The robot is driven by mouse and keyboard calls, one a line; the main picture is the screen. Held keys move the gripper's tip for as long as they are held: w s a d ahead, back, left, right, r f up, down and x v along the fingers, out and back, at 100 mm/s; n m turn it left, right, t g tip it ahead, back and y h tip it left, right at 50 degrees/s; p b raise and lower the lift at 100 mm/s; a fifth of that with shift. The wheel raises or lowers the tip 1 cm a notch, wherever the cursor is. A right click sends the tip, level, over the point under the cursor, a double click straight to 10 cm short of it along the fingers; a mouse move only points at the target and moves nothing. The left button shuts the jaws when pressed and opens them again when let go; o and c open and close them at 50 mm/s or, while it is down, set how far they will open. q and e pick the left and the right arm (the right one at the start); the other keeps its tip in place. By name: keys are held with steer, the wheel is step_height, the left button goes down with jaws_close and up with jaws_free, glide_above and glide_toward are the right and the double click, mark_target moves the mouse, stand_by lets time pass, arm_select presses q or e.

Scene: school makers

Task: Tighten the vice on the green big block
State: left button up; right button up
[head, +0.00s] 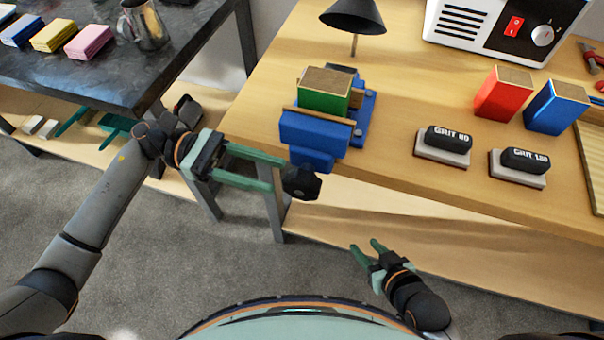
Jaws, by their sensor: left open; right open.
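The green big block (323,100), with a wooden top, sits in the blue vice (313,138) at the table's left front corner. A wooden-faced front jaw stands before it; I cannot tell whether the jaw presses on it. The vice's black knob (301,183) sticks out past the table's front edge. My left gripper (279,174) is open, its green fingers pointing right, with the tips at the knob's left side. I cannot tell whether they touch it. My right gripper (366,247) is open and empty, low in front of the table.
On the wooden table (420,90) stand a black lamp (353,17), a red block (503,93), a blue block (556,107) and two sanding blocks (443,146). A white machine (500,27) is at the back. A dark table (120,70) with coloured blocks is at left.

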mark_target(302, 183)
arm_select(q)
steer(key=x, duration=0.6)
steer(key=shift+d+p, duration=0.3)
steer(key=shift+p, duration=0.05)
jaws_close()
